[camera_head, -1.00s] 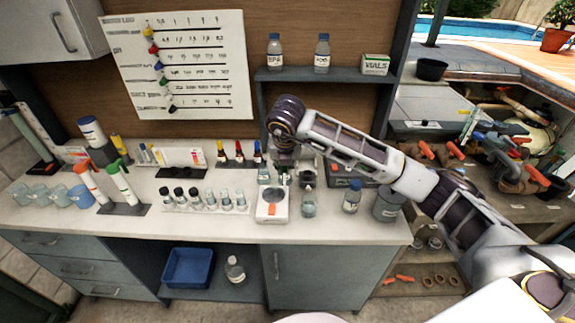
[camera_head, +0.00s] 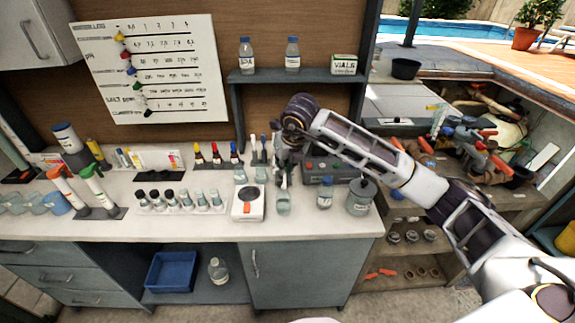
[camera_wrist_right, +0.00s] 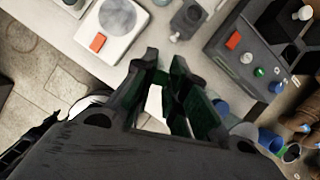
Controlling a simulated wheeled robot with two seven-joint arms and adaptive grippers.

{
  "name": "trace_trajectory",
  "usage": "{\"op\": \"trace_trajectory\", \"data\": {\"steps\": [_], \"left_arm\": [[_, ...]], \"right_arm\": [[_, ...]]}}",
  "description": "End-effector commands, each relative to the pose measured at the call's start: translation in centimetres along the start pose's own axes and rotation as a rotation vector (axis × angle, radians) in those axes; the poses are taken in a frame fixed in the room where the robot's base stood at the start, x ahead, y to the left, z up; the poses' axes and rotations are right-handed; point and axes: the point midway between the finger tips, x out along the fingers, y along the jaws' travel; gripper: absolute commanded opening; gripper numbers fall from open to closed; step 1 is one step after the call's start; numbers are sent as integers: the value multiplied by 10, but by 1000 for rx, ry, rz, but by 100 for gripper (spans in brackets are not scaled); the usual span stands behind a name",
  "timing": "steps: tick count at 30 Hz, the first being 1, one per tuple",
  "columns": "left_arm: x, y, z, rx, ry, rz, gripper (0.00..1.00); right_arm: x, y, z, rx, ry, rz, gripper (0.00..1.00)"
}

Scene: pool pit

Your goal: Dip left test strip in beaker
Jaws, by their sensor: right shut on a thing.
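My right gripper (camera_head: 282,182) hangs over the counter, pointing down, directly above a small clear beaker (camera_head: 283,207). In the right wrist view its dark fingers (camera_wrist_right: 170,88) are shut on a thin pale piece (camera_wrist_right: 153,106), which looks like a test strip. The strip's lower end is hard to make out, so I cannot tell if it touches the liquid. The beaker stands upright just right of the white scale (camera_head: 248,204). My left gripper is out of view.
A grey control box (camera_head: 330,168) stands behind and right of the gripper. A capped bottle (camera_head: 324,194) and a grey lidded jar (camera_head: 360,197) stand to the right. Several vials (camera_head: 186,200) stand left of the scale. Another small glass (camera_head: 240,174) sits behind the scale.

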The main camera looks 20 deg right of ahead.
Motion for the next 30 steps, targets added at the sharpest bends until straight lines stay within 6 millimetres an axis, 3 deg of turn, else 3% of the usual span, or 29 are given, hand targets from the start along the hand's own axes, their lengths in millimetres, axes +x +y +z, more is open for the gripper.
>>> {"op": "trace_trajectory", "data": {"steps": [12,30], "left_arm": [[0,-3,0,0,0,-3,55],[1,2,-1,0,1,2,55]], "right_arm": [[0,3,5,-177,0,74,6],[1,3,4,-191,1,79,6]]}}
